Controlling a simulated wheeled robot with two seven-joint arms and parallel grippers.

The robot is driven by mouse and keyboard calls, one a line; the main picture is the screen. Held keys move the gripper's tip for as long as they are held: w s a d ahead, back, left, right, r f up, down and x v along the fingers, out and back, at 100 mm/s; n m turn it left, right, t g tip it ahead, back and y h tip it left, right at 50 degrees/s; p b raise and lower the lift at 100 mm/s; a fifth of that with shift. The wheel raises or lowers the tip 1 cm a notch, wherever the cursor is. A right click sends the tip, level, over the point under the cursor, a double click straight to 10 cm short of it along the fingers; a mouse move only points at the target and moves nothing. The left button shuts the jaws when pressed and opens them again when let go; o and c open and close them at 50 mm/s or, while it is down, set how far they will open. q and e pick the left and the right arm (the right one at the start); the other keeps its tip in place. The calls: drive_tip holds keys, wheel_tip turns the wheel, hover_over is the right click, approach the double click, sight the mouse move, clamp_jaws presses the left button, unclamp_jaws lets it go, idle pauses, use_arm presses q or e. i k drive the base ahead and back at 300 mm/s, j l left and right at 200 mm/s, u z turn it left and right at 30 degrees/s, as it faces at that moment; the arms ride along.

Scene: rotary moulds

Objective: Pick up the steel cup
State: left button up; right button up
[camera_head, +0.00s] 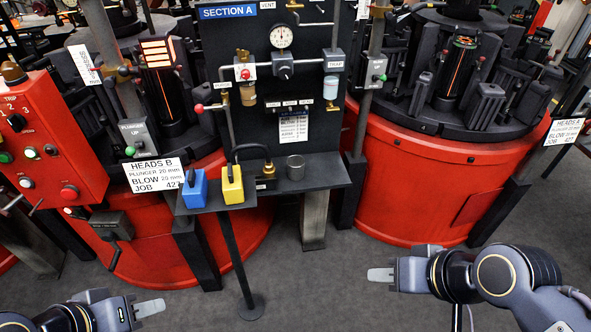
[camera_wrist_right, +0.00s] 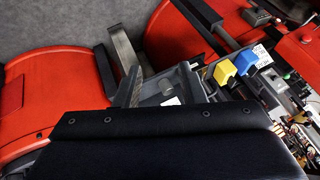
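The steel cup (camera_head: 295,167) is a small grey cylinder. It stands upright on the dark shelf (camera_head: 322,177) below the panel in the head view, right of the brass valve. My right gripper (camera_head: 380,274) is low in front of the right red machine, well apart from the cup and to its lower right. In the right wrist view its two fingers (camera_wrist_right: 160,88) appear apart with nothing held; I cannot clearly make out the cup there. My left gripper (camera_head: 150,308) is low at the left, far from the cup; only one fingertip shows clearly.
A yellow jug (camera_head: 232,184) and a blue jug (camera_head: 194,188) stand on the small shelf left of the cup. The black panel (camera_head: 300,110) with gauge and pipes rises behind. Red machines (camera_head: 440,185) flank the shelf. The floor (camera_head: 320,290) between my grippers is clear except for a stand's foot.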

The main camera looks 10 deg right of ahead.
sight(296, 164)
drive_tip(key=i+j, duration=0.3)
drive_tip(key=i+j+z, duration=0.1)
drive_tip(key=i+j, duration=0.2)
drive_tip(key=j, duration=0.15)
drive_tip(key=i+j, duration=0.3)
drive_tip(key=j, duration=0.15)
